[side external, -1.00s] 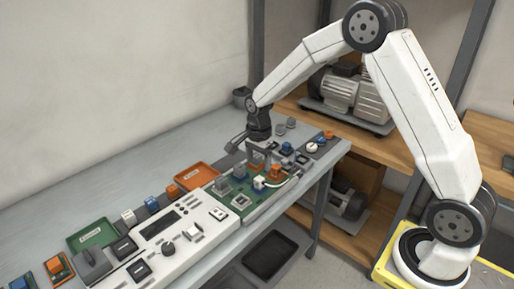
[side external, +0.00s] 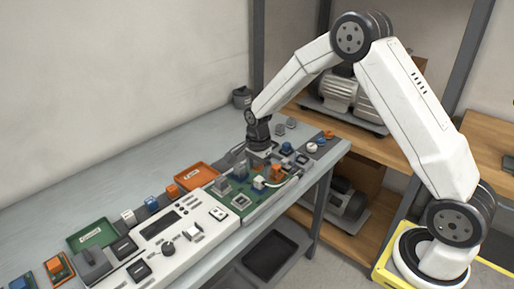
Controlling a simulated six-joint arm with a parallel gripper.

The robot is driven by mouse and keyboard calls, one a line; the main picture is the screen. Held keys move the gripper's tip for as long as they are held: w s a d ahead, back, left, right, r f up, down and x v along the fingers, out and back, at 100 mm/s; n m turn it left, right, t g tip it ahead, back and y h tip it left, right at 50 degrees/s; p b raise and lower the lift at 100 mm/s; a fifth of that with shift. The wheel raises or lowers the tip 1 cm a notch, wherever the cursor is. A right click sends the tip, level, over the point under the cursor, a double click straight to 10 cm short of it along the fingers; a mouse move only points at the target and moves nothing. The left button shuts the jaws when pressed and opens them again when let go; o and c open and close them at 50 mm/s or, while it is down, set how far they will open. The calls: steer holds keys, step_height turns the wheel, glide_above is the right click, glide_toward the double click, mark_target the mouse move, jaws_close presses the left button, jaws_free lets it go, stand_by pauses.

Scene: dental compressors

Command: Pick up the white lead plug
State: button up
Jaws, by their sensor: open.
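The white lead plug (side external: 259,183) is a small white block on the green circuit board (side external: 241,202), at the near end of a white lead (side external: 284,184) that curves off to the right. My gripper (side external: 259,172) points down over the board, just behind and above the plug. It is open. The fingertips are small and partly lost among the board's parts, so I cannot tell whether they touch anything. Nothing is visibly held.
An orange connector (side external: 276,171) and a grey block (side external: 222,185) stand close by on the board. A blue part (side external: 287,148) sits behind. The white control panel (side external: 160,245), orange tray (side external: 196,177) and green tray (side external: 92,233) lie to the left.

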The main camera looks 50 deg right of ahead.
mark_target(259, 179)
steer(key=shift+f, duration=2.25)
jaws_close()
